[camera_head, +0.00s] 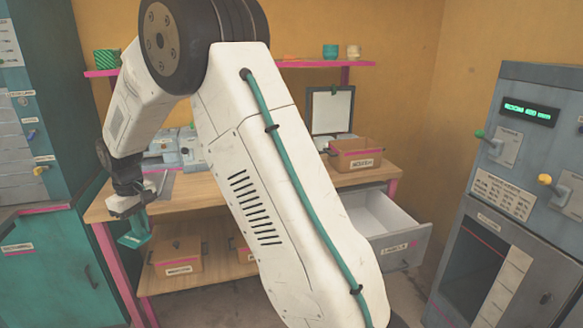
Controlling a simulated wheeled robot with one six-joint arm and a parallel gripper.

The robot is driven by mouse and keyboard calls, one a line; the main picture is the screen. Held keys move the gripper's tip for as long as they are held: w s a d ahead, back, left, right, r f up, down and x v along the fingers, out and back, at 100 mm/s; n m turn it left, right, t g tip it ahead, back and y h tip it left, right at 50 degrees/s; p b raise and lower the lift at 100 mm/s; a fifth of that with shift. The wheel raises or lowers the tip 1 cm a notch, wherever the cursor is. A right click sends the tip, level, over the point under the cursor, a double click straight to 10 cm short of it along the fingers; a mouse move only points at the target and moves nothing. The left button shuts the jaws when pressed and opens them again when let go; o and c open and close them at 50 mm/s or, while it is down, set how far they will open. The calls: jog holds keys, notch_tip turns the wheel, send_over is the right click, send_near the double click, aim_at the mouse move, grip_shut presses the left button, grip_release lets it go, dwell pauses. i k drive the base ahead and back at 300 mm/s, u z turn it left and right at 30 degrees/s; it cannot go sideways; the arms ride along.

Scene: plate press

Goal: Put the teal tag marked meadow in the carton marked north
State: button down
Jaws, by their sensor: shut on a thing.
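My gripper (128,211) is at the left, in front of the left end of the wooden table, pointing down. It is shut on a small teal piece (134,232), which hangs below the fingers; its marking cannot be read, so I cannot tell whether it says meadow. A brown carton (357,160) with a white label stands on the table at the right. Another brown carton (177,263) stands on the lower shelf at the left. A third carton (242,253) there is mostly hidden by my arm. Their labels are too small to read surely.
The wooden table (368,183) has an open grey drawer (404,244) at its right. Grey equipment (190,150) stands on the table behind my arm. A teal cabinet (45,265) is at the left, a grey control cabinet (522,150) at the right. My arm hides the middle.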

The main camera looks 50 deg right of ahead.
aim_at(344, 169)
jog(key=u, duration=0.25)
jog(key=i, duration=1.05)
jog(key=z, duration=2.5)
